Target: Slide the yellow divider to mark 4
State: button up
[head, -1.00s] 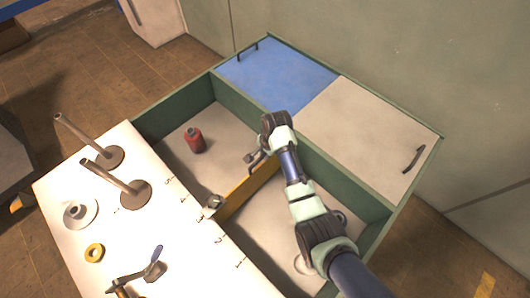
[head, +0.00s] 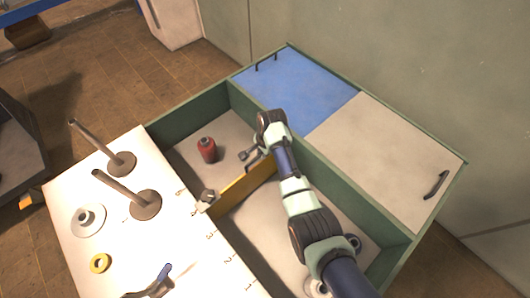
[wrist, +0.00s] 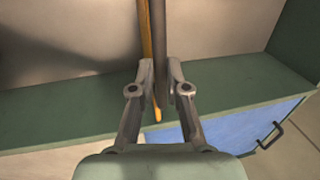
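The yellow divider (head: 240,189) stands upright across the open green bin, with a grey knob (head: 207,197) at its near end. That end is close to mark 4 (head: 195,212) on the white board's edge; exact alignment is hard to tell. My gripper (head: 249,156) is at the divider's far part. In the wrist view, my gripper (wrist: 161,68) has its fingers on both sides of the divider's yellow edge (wrist: 147,35) and a dark grey bar (wrist: 160,50) beside it. The fingers look closed on them.
A red canister (head: 207,149) stands in the left compartment. Green walls (head: 190,112) enclose the bin. Blue (head: 300,85) and beige (head: 385,145) lids lie behind it.

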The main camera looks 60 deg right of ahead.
jog(key=o, duration=0.4)
jog(key=r, duration=0.4)
jog(key=s+r, duration=0.1)
jog(key=r, duration=0.3)
jog(key=s+r, duration=0.1)
jog(key=r, duration=0.2)
jog(key=shift+s+a+r, duration=0.15)
jog(key=shift+a+r, duration=0.2)
jog(key=shift+r, duration=0.05)
